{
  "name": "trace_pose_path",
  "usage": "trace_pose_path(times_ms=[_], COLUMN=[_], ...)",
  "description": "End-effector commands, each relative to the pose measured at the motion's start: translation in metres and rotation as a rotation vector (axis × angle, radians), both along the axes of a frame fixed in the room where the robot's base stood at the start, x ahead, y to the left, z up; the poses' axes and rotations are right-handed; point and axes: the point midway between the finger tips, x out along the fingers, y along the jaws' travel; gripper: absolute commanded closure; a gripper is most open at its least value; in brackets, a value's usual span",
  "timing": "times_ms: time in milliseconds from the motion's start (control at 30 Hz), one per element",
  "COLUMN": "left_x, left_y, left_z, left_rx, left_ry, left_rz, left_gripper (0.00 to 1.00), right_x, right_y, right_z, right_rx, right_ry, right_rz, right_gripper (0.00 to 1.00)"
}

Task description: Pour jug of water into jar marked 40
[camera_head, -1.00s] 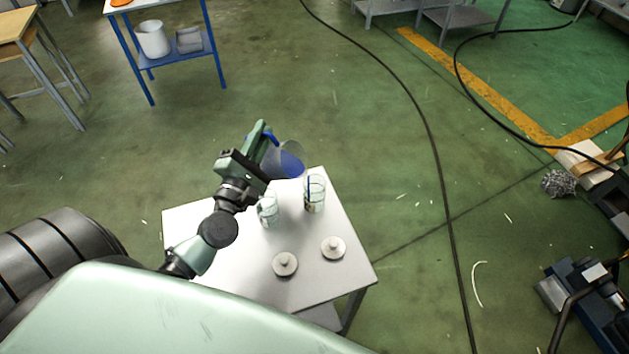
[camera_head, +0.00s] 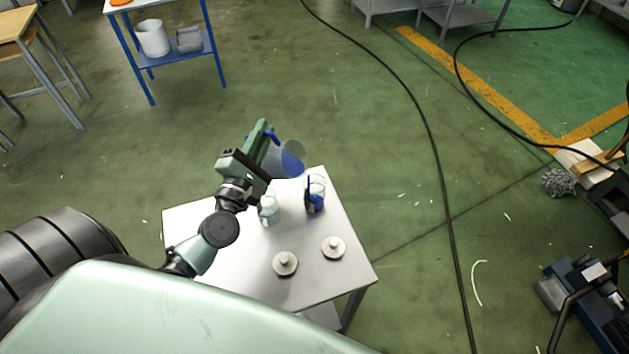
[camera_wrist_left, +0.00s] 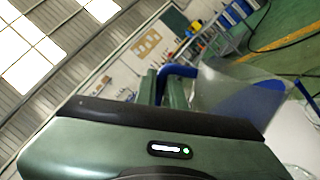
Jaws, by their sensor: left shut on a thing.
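My left gripper (camera_head: 264,134) is shut on the blue handle of a clear jug (camera_head: 288,157). It holds the jug tilted, mouth to the right, above the back of the small white table (camera_head: 220,262). Blue water lies in the jug's lower side. In the left wrist view the gripper fingers (camera_wrist_left: 163,88) close on the blue handle, and the jug (camera_wrist_left: 235,92) with blue water shows beyond. One glass jar (camera_head: 315,193) stands just right of the jug and has blue inside. A second jar (camera_head: 268,208) looks clear, partly behind the gripper. Jar markings are unreadable. My right gripper is not seen.
Two round lids with knobs, one left (camera_head: 285,264) and one right (camera_head: 333,248), lie on the front of the table. A black cable (camera_head: 437,150) runs over the floor to the right. The table's front left is bare.

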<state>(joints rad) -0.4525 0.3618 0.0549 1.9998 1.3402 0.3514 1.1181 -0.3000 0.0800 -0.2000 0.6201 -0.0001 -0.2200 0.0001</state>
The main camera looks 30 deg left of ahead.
Motion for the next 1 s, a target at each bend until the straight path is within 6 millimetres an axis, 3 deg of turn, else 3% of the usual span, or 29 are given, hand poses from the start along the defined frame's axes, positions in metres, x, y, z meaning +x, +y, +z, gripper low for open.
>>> trace_pose_path(times_ms=[1000], left_x=[0.0004], left_y=[-0.0029], left_z=[0.0052], left_rx=[0.032], left_ry=[-0.001], left_rz=[0.001], left_gripper=[1.0], right_x=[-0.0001], right_y=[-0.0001], right_z=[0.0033], right_rx=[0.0], right_ry=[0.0], right_rz=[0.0], right_gripper=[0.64])
